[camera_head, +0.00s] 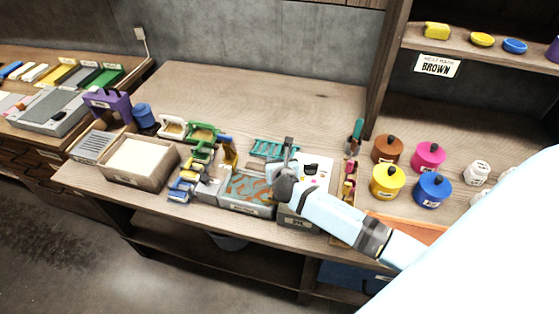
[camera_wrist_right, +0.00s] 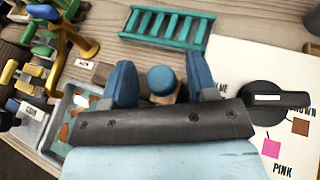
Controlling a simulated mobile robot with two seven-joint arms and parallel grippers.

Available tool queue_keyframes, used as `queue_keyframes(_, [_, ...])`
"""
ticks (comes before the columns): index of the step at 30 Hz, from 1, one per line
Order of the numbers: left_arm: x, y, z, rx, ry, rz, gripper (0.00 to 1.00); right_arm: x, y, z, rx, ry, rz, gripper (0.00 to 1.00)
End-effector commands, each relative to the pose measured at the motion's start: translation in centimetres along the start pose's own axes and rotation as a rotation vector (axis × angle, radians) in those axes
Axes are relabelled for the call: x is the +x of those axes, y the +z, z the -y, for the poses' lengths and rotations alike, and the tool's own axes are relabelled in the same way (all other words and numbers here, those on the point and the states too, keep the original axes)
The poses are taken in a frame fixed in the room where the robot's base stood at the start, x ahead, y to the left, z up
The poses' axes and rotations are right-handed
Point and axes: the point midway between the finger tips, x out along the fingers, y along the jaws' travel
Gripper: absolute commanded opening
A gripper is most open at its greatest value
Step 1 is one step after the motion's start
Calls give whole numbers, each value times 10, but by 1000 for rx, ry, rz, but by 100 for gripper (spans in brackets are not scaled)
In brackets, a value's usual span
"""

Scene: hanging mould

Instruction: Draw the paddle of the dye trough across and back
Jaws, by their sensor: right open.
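The dye trough (camera_head: 247,207) stands at the front edge of the bench, a grey box with teal and brown swirled contents. Its left part shows in the right wrist view (camera_wrist_right: 82,100). My right gripper (camera_head: 277,172) is over the trough's right end. In the right wrist view its two blue fingers are apart (camera_wrist_right: 160,76), with a round blue knob (camera_wrist_right: 161,79) on a wooden piece between them. The knob appears to be the paddle's handle; neither finger clearly touches it. The rest of the paddle is hidden behind my gripper. My left gripper is not in view.
A teal rack (camera_wrist_right: 170,26) lies behind the trough. A white card with colour swatches and a black dial (camera_wrist_right: 275,100) is to the right. Green and yellow frames (camera_head: 203,133) stand left, lidded pots (camera_head: 388,181) right. The bench's back is clear.

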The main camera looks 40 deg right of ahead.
Motion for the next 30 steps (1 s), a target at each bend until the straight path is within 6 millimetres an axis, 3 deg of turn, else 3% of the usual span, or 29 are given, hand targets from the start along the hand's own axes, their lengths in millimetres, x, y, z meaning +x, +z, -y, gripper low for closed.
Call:
queue_keyframes(9, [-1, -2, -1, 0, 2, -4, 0, 3, 0, 0, 1, 0, 0, 53])
queue_keyframes(16, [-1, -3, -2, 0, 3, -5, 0, 2, 0, 0, 0, 0, 0, 0])
queue_keyframes(22, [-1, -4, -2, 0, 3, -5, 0, 5, 1, -8, 1, 1, -1, 0])
queue_keyframes(30, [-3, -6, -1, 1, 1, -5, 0, 28, 10, -66, 2, 1, -1, 0])
